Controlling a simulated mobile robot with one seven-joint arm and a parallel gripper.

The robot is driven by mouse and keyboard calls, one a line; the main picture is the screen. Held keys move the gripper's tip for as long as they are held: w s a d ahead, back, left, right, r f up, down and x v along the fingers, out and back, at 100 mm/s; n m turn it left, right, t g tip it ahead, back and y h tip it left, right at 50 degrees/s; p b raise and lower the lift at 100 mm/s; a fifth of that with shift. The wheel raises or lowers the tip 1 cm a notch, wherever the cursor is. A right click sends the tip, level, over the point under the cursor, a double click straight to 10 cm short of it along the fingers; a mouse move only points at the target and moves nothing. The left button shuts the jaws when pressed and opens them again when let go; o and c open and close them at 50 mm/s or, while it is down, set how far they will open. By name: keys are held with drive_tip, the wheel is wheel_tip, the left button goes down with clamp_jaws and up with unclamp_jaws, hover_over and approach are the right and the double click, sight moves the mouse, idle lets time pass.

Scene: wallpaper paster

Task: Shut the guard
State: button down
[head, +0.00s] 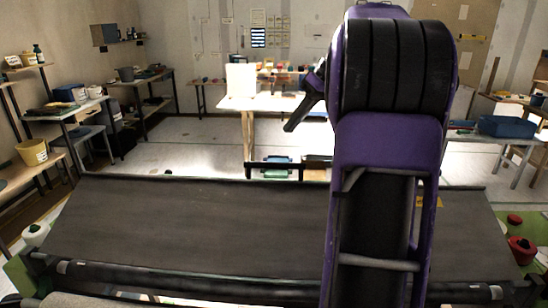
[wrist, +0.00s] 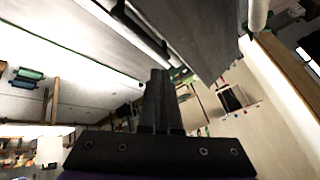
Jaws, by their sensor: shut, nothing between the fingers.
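A wide dark grey panel (head: 200,225) spans the machine in front of me in the head view and looks like the guard. I cannot tell how far it stands open. My gripper (head: 291,127) shows beyond the panel's far edge, left of my purple arm, with its dark fingers pointing down and left. In the wrist view my gripper (wrist: 159,74) is shut and empty, its fingers together. A dark panel (wrist: 205,35) lies past the fingertips there, apparently part of the machine. My arm hides the right part of the panel in the head view.
A green end plate with a red knob (head: 521,249) is at the machine's right, a white knob (head: 36,233) at its left. A white worktable (head: 240,104) stands beyond, with open floor (head: 205,142) around it. Shelves and a yellow bucket (head: 33,152) line the left wall.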

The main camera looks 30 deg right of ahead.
drive_tip(key=s+d+r+n+t+y, duration=0.1)
drive_tip(key=n, duration=0.5)
drive_tip(key=n+y+b, duration=0.1)
drive_tip(key=n+b, duration=0.1)
drive_tip(key=n, duration=0.2)
hover_over(274, 164)
drive_tip(key=s, duration=0.1)
wheel_tip(274, 164, down, 6)
drive_tip(key=r, duration=0.1)
drive_tip(key=f, duration=0.4)
drive_tip(key=shift+w+a+t+b, duration=0.1)
drive_tip(key=shift+w+t+b, duration=0.2)
drive_tip(key=shift+b, duration=0.1)
drive_tip(key=shift+w+f, duration=0.1)
drive_tip(key=shift+f, duration=0.25)
drive_tip(key=shift+f, duration=0.1)
